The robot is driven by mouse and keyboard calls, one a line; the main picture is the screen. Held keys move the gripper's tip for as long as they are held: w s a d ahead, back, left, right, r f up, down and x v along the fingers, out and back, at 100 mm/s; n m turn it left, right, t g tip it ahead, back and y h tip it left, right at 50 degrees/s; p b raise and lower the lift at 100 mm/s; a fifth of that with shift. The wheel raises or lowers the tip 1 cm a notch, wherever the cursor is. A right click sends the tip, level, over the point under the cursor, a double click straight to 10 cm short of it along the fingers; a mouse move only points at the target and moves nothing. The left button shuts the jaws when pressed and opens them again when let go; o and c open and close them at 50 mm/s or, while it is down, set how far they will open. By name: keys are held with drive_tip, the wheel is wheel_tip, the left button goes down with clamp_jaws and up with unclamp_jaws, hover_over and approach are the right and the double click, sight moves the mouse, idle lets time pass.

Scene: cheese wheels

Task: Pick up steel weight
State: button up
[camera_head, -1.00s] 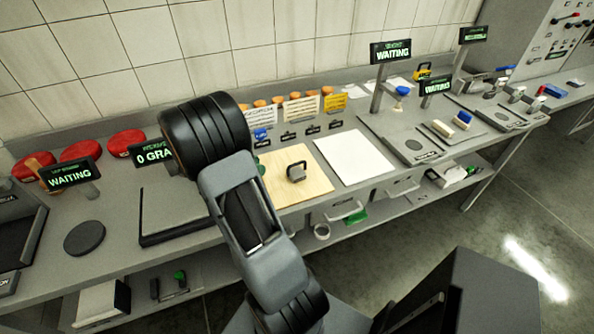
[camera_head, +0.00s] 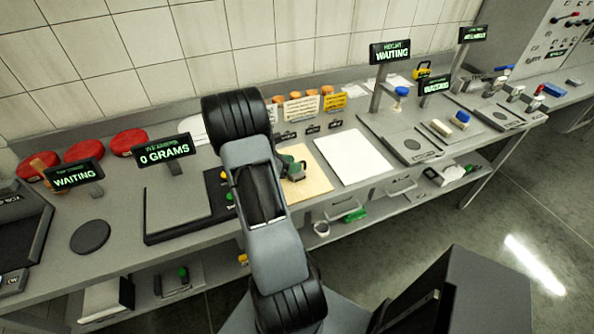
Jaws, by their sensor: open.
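The steel weight (camera_head: 296,176), a small dark grey block that had a handle on top, sits on the pale wooden board (camera_head: 318,183) just right of my arm. It is now partly covered. My gripper (camera_head: 290,164) shows only in part, as dark pieces at the weight, behind my thick grey and black arm. It is open. I cannot tell whether its fingers touch the weight or stand around it.
A white sheet (camera_head: 354,156) lies right of the board. A scale plate (camera_head: 177,211) with a "0 GRAMS" display (camera_head: 164,150) is left of my arm. Red cheese wheels (camera_head: 83,148) line the back left. Yellow and white cards (camera_head: 303,106) stand behind the board.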

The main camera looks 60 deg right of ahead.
drive_tip(key=shift+x, duration=1.2)
clamp_jaws()
